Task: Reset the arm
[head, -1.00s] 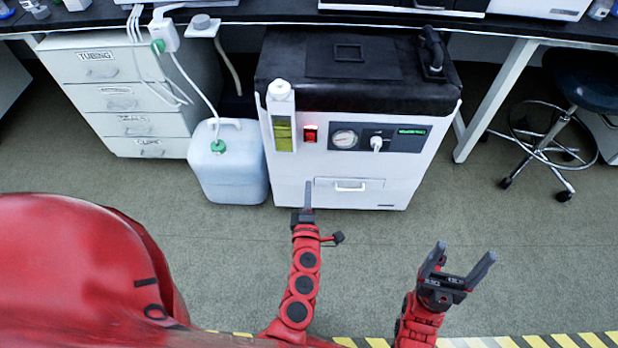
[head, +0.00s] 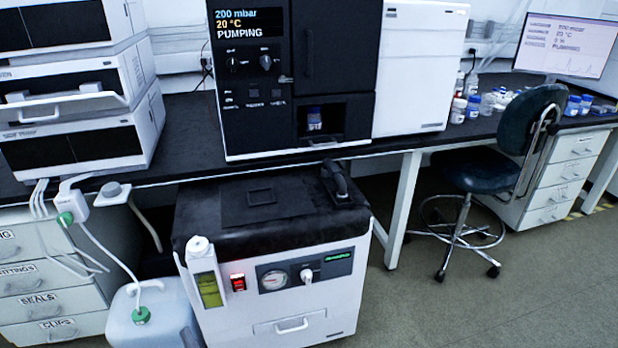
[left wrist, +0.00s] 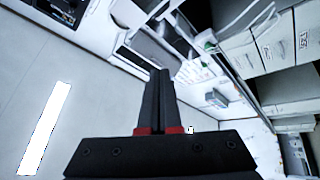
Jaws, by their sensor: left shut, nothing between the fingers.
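My left gripper (left wrist: 160,72) shows in the left wrist view with its two dark fingers together and nothing between them. The rest of my left arm is out of the head view. My right gripper is in neither view.
A translucent jug (head: 150,318) stands left of the cabinet, by white drawers (head: 40,280). Above, the bench (head: 185,130) carries a black-fronted instrument (head: 340,60) and stacked modules (head: 85,150). A stool (head: 490,180) stands right; open floor (head: 450,310) lies before it.

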